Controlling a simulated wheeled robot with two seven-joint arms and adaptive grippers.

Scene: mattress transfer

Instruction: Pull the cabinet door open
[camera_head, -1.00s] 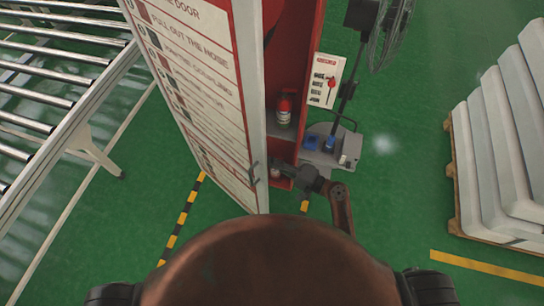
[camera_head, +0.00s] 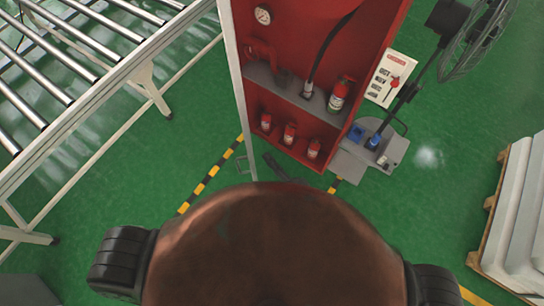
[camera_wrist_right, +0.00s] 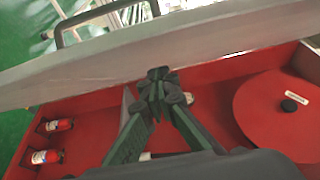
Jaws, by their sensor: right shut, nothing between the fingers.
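The red cabinet (camera_head: 345,60) stands open, its inside in plain view. Its white door (camera_head: 240,90) stands swung out and shows nearly edge-on, with the handle (camera_head: 241,164) on its left, outer side. My right gripper (camera_head: 274,166) is low, just right of the door's edge, partly hidden by my body. In the right wrist view the gripper (camera_wrist_right: 158,82) is shut and empty, its tips at the inner face of the door (camera_wrist_right: 100,70); whether they touch is hard to tell. The handle (camera_wrist_right: 85,18) lies beyond the door there. My left gripper is out of view.
Several fire extinguishers (camera_head: 337,96) stand in the cabinet. A roller conveyor (camera_head: 100,90) is on the left. A fan (camera_head: 470,40) stands right of the cabinet, and a pallet stack (camera_head: 510,215) is at the far right. Green floor left of the door is clear.

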